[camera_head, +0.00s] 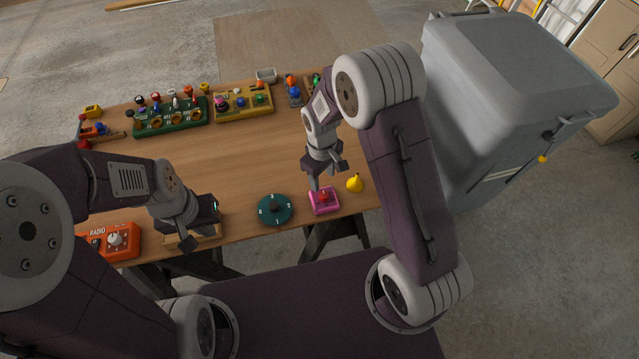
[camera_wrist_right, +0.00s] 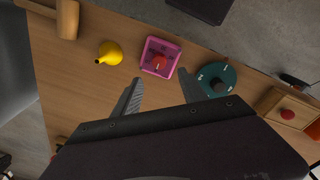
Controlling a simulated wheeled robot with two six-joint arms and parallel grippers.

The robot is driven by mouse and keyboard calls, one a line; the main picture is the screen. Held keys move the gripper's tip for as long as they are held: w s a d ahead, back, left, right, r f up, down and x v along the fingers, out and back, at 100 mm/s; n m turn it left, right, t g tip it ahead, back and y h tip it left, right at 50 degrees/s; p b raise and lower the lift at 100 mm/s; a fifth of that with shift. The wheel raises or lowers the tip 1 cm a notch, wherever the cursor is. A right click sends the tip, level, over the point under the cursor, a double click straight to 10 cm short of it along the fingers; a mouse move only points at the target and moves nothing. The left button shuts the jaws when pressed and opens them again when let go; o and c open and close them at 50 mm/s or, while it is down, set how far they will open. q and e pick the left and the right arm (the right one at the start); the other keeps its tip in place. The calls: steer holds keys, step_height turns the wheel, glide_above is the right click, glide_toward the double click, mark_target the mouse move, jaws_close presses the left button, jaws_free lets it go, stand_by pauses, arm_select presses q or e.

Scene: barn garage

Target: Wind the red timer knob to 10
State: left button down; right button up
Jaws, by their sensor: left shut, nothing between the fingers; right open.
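A red knob (camera_head: 323,197) sits on a square pink base (camera_head: 332,208) near the table's front edge. In the right wrist view the red knob (camera_wrist_right: 160,63) shows from above on the pink base (camera_wrist_right: 150,46); its scale is too small to read. My right gripper (camera_head: 328,178) is open and empty, above and just behind the pink base. In its wrist view the fingertips (camera_wrist_right: 158,80) stand apart, with the knob beyond the gap between them. My left gripper (camera_head: 187,240) is shut and empty over a wooden box (camera_head: 210,237) at the front left, partly hiding it.
A teal round dial (camera_head: 264,216) lies left of the pink base, and a yellow pear-shaped object (camera_head: 355,183) lies right of it. An orange radio (camera_head: 123,240) is at the front left. Green (camera_head: 170,124) and yellow (camera_head: 243,112) panels stand at the back. The table's middle is clear.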

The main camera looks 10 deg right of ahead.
mark_target(323, 194)
step_height(323, 194, down, 9)
steer(key=shift+d+r+p, duration=0.1)
steer(key=shift+d+p, duration=0.05)
steer(key=shift+p, duration=0.3)
steer(key=shift+w+d+f, duration=0.1)
steer(key=shift+f, duration=0.2)
jaws_close()
